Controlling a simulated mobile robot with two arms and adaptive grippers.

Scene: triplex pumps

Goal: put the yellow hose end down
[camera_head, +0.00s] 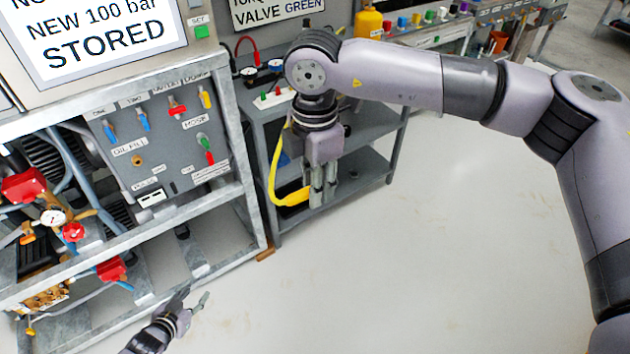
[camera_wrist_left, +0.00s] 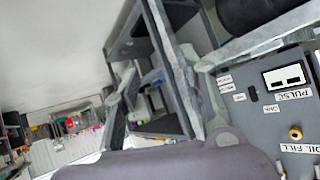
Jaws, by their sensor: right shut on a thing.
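The yellow hose (camera_head: 292,199) hangs as a loop beside the grey shelf cart. Its lower part runs to the fingers of my right gripper (camera_head: 322,196), which points down in front of the cart. The right gripper is shut on the hose end, which the fingers mostly hide. My left gripper (camera_head: 191,301) is low at the bottom of the head view, in front of the pump frame. Its fingers are apart and nothing shows between them. The hose cannot be made out in the left wrist view.
The cart's lower shelf (camera_head: 352,182) is bare on its right side. A grey pump panel (camera_head: 160,140) with coloured valves stands at left; it also shows in the left wrist view (camera_wrist_left: 272,120). A yellow bottle (camera_head: 368,22) stands behind. The pale floor (camera_head: 430,260) is clear at right.

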